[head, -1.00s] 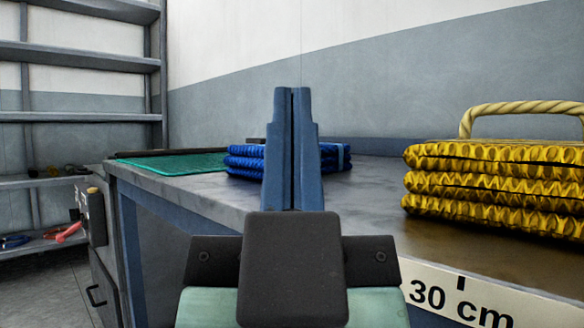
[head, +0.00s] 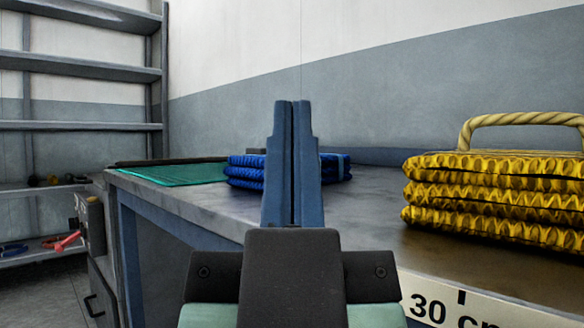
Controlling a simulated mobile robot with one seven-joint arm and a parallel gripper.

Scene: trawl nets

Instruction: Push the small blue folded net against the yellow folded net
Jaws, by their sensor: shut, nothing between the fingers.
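The small blue folded net (head: 245,172) lies on the workbench, left of the middle in the head view. Its centre is hidden behind my gripper, and its right end shows past the fingers. The yellow folded net (head: 490,200) sits in a thick stack at the right, with a rope handle on top. Bare bench lies between the two nets. My gripper (head: 292,104) points away over the bench with its fingers shut and nothing between them. It overlaps the blue net in the picture; I cannot tell whether it touches it.
The grey bench top (head: 375,210) is clear between the nets. A green net or mat (head: 175,172) lies at the bench's far left. A "30 cm" label (head: 450,305) is on the front edge. Grey shelves (head: 80,70) stand at the left, and a wall is behind.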

